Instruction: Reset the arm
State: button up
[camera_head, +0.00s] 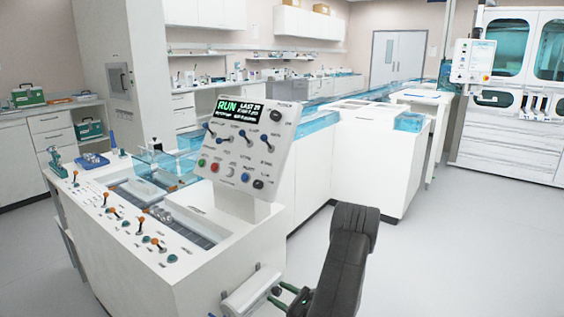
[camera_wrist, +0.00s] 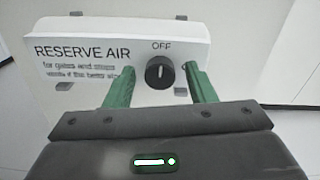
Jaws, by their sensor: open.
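My gripper (camera_wrist: 158,68) is open, with its two green fingers on either side of a round black knob (camera_wrist: 159,75). I cannot tell whether the fingers touch it. The knob sits on a white panel (camera_wrist: 75,75) lettered "RESERVE AIR", with "OFF" above the knob and a small light mark on its face. In the head view, my gripper (camera_head: 282,297) is low at the front, by the white housing (camera_head: 245,294) on the near side of the console. My dark arm comes in from the lower right there. The knob is hidden in the head view.
The white console (camera_head: 215,270) carries several orange-handled levers (camera_head: 113,212) and a tilted control panel (camera_head: 246,145) whose screen reads "RUN". A blue-covered track (camera_head: 340,100) runs back behind it. White benches line the walls. Open grey floor (camera_head: 450,260) lies to the right.

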jog(key=shift+m+p, duration=0.7)
jog(key=shift+p, duration=0.05)
